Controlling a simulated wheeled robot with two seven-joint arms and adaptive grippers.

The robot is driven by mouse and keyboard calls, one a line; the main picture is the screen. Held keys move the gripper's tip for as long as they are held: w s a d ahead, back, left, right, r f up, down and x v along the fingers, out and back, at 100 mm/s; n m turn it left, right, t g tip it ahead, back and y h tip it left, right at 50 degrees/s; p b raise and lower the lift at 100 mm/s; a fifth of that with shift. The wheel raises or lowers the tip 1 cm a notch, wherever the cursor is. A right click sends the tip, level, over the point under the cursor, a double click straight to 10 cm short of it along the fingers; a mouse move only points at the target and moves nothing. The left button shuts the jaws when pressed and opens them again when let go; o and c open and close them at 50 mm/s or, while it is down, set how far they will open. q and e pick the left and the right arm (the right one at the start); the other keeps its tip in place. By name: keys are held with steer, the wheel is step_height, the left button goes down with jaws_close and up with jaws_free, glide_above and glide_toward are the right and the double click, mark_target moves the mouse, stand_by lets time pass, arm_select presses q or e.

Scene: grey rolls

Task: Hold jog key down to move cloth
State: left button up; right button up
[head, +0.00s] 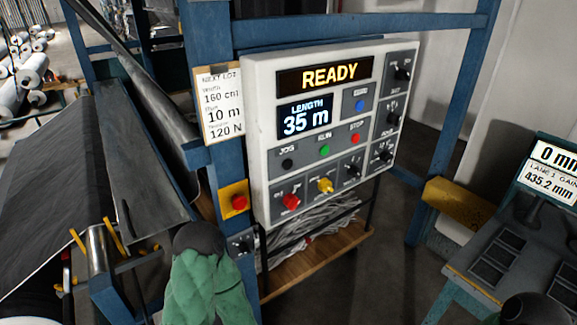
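The white control panel (257,110) is mounted on blue posts, its display (323,76) reading READY. The length screen (304,117) shows 35 m. The black jog key (287,164) is at the panel's lower left, under the label JOG, with nothing touching it. The dark cloth (62,190) lies sloped over the machine at the left. A green-sleeved form with a dark rounded end (200,240), apparently part of my arm, rises from the bottom below the panel. No gripper fingers show on either side.
A green RUN button (324,150) and red STOP button (355,138) sit right of the jog key. Below them is a row of knobs. A red button on a yellow plate (238,203) is beside the panel. A second console (500,255) stands at the right.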

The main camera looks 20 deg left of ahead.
jaws_close()
stand_by(1.0)
